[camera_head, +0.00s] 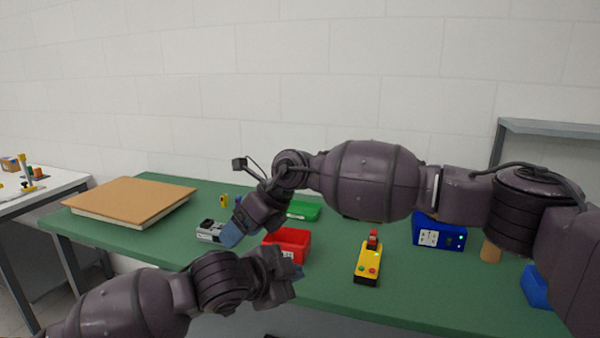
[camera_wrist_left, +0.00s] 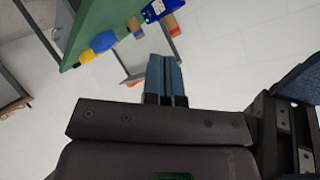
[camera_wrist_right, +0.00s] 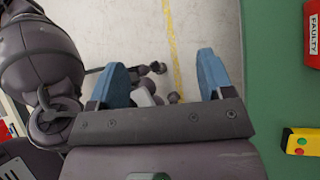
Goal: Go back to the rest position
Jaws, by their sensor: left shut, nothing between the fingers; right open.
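My left gripper (camera_head: 290,280) comes in from the lower left of the head view, in front of the table's front edge. In the left wrist view its blue fingers (camera_wrist_left: 166,78) are pressed together with nothing between them, over the pale floor. My right gripper (camera_head: 236,234) reaches across from the right, its arm covering part of the table in the head view. In the right wrist view its two blue fingers (camera_wrist_right: 163,85) stand wide apart and empty. Floor and dark parts of my own body show behind them, with the table to the right.
The green table (camera_head: 330,285) holds a red bin (camera_head: 290,240), a yellow button box (camera_head: 367,262), a blue device (camera_head: 437,234), a grey device (camera_head: 210,231), a green tray (camera_head: 304,211) and a brown board (camera_head: 130,198). A blue bin (camera_head: 537,287) is at the right. A white side table (camera_head: 40,192) stands left.

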